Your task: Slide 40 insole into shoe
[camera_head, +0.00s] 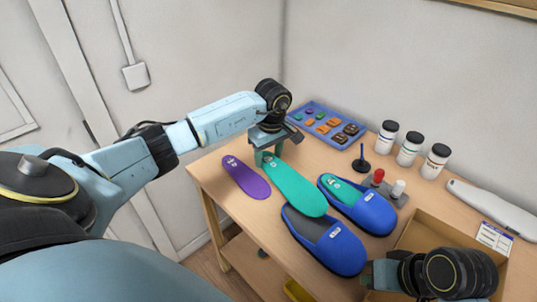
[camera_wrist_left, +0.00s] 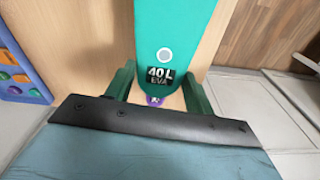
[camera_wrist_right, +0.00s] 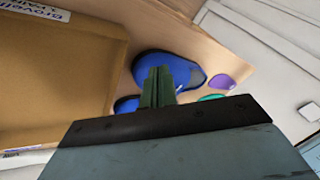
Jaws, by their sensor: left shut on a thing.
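My left gripper (camera_head: 266,156) is shut on the heel end of a teal insole (camera_head: 294,187). The left wrist view shows its "40 L EVA" label (camera_wrist_left: 162,78) between the fingers. The insole's far end overlaps the open part of the front blue shoe (camera_head: 338,254) in the head view; I cannot tell whether it touches. The second blue shoe (camera_head: 372,213) stands behind it with a teal insole (camera_head: 342,190) inside. My right gripper (camera_head: 378,274) is shut and empty near the front shoe's right side; its fingers (camera_wrist_right: 156,88) are together in the right wrist view.
A purple insole (camera_head: 246,178) lies on the wooden table (camera_head: 215,178) at left. A blue tray (camera_head: 312,112) with small parts, stamps (camera_head: 378,178), several white bottles (camera_head: 436,160) and a white tool (camera_head: 490,208) stand behind. A cardboard box (camera_head: 425,222) is at right.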

